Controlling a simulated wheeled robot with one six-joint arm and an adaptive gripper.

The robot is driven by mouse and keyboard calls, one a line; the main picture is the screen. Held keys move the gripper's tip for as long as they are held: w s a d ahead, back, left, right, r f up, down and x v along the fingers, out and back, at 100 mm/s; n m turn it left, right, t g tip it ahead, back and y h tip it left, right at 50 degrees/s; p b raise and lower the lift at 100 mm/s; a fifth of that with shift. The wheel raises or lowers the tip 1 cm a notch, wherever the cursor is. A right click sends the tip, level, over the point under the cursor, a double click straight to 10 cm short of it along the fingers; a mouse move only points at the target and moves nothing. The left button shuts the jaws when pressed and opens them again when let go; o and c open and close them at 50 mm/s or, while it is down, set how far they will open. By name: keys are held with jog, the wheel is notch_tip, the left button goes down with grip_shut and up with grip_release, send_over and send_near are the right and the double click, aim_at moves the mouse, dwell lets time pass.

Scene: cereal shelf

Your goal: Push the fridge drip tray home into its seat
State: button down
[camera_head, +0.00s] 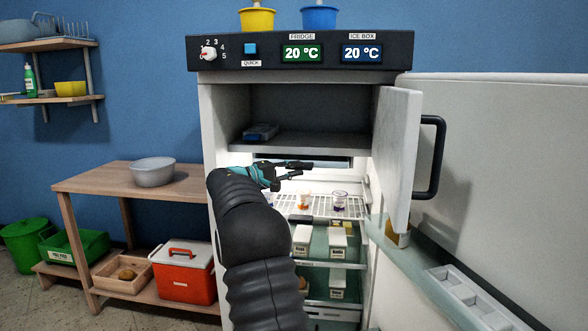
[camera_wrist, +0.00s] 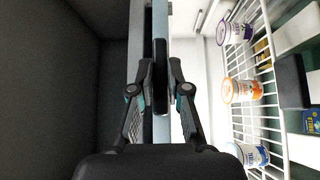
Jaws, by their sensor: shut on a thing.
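The drip tray (camera_wrist: 162,128) shows in the wrist view as a narrow grey-blue front edge, running up the picture between the dark ice box floor and the bright fridge space. My gripper (camera_wrist: 160,78) is shut on the dark tab at the middle of this front edge. In the head view my gripper (camera_head: 303,169) is just below the ice box opening, and my arm hides part of the front. The rest of the tray and its seat are hidden, so I cannot tell how deep it sits.
The ice box (camera_head: 310,110) is open, with its white door (camera_head: 402,155) swung to the right. Below is a white wire rack (camera_head: 322,208) with several small cups. The large fridge door (camera_head: 500,180) stands open at the right. A wooden table (camera_head: 110,180) is at the left.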

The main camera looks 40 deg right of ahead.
jog(key=shift+w+d+p, duration=0.65)
jog(key=shift+d+p, duration=0.1)
jog(key=shift+d, duration=0.05)
jog(key=shift+w+d, duration=0.85)
jog(key=shift+d, duration=0.15)
jog(key=c, duration=1.1)
grip_release()
jog(key=shift+o, duration=0.2)
jog(key=w+a, duration=0.2)
jog(key=a, duration=0.9)
jog(key=shift+w+a, duration=0.2)
jog(key=shift+a, duration=0.2)
jog(key=shift+f, duration=0.1)
